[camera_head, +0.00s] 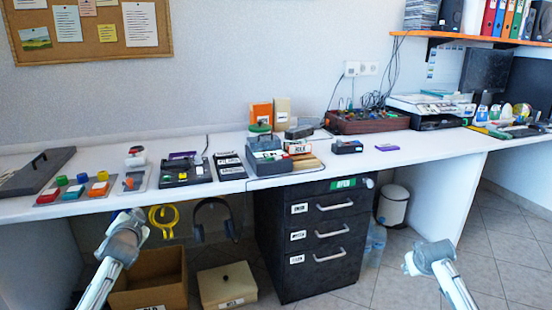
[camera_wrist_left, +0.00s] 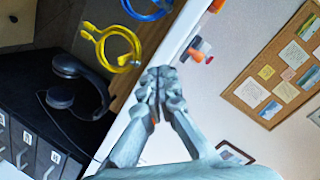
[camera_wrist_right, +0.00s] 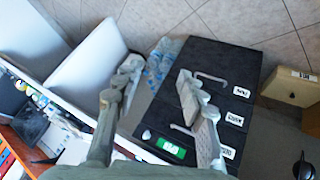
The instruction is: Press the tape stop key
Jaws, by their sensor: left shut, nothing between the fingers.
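Several small devices stand on the white desk. A dark box-shaped device (camera_head: 185,171), possibly a tape player, lies at left of centre. Another grey-black device (camera_head: 268,157) stands to its right. The keys are too small to tell apart, so I cannot pick out the tape stop key. My left gripper (camera_head: 132,216) is shut and empty in front of the desk's front edge, apart from the devices; its closed fingers also show in the left wrist view (camera_wrist_left: 157,82). My right gripper (camera_head: 410,262) is in front of the desk at the right; in the right wrist view its fingers (camera_wrist_right: 157,97) are apart and empty.
Coloured buttons (camera_head: 75,188) and an open grey tray (camera_head: 36,172) lie at the desk's left. A black drawer cabinet (camera_head: 316,240) stands below. The desk right of centre has free room.

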